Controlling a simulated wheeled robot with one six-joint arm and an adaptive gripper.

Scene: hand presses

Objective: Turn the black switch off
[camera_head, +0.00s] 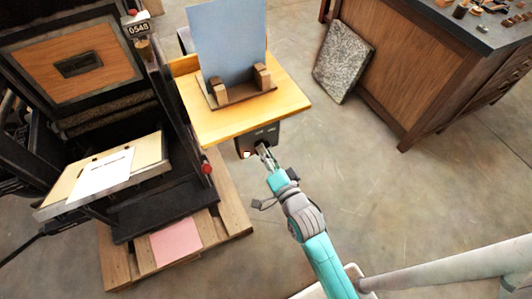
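The black switch is on a small dark control box (257,140) mounted under the front edge of the yellow wooden table. The box has small pale markings on its face and a small light-coloured spot at its lower left. My gripper (264,151) is right at the front of the box and covers part of its face. The switch itself is too small and too hidden to make out, so I cannot tell its position or whether my gripper touches it. The fingers are small in the view, and I cannot tell whether they are open or shut.
The wooden table (290,98) carries a stand with a blue-grey panel (229,40). A black hand press (180,190) stands on a wooden pallet (238,225) at the left. A stone slab (342,62) leans on a wooden cabinet (420,75) at the right. The floor between is clear.

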